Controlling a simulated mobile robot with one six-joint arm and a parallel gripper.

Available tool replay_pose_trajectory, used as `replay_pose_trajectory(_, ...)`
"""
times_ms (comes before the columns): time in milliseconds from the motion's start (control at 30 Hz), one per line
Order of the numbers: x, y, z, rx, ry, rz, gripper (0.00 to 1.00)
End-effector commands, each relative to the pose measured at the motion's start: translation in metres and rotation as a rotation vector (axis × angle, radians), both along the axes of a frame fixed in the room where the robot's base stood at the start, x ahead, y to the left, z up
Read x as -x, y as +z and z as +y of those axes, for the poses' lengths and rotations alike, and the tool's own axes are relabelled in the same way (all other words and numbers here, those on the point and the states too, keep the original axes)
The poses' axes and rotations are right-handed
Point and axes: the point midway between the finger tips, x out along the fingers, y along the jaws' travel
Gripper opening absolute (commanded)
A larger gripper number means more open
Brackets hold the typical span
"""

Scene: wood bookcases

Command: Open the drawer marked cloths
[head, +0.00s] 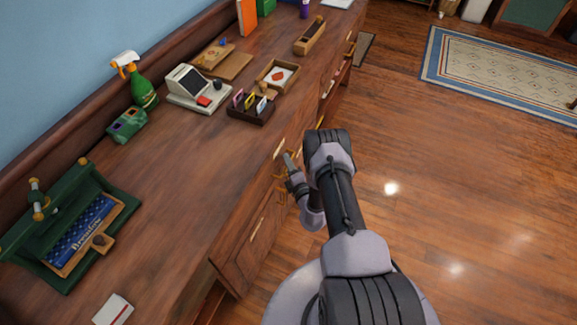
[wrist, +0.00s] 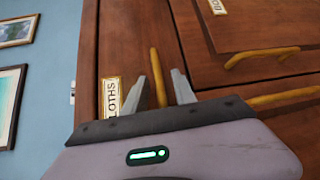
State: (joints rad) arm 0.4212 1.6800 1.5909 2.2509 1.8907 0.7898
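The drawer marked cloths (wrist: 134,40) shows in the wrist view as a brown wood front, turned on its side, with a cream label reading CLOTHS (wrist: 111,96). Its brass bar handle (wrist: 158,78) lies between the two fingers of my gripper (wrist: 167,82). The fingers are apart, with a visible gap between the handle and the right finger. I cannot tell whether the left finger touches the handle. In the head view my gripper (head: 290,163) is at the counter's front face, by a pale label (head: 280,148). My arm hides part of that front. The drawer looks closed.
Other drawers with brass handles (wrist: 262,55) adjoin it. The wood counter (head: 180,190) carries a green press (head: 70,225), a spray bottle (head: 140,88), a card reader (head: 198,88) and wooden trays (head: 278,76). The floor (head: 450,190) to the right is clear, with a rug (head: 500,75) beyond.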

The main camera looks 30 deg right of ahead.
Motion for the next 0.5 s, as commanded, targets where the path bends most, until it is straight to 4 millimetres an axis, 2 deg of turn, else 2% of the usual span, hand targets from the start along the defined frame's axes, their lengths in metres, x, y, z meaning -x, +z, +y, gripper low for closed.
replay_pose_trajectory(133, 0.0002, 0.0004, 0.0001, 0.000, 0.000, 0.000, 0.30)
replay_pose_trajectory(300, 0.0005, 0.0003, 0.0001, 0.001, 0.000, 0.000, 0.00)
replay_pose_trajectory(500, 0.0004, 0.0003, 0.0002, 0.001, 0.001, 0.000, 0.00)
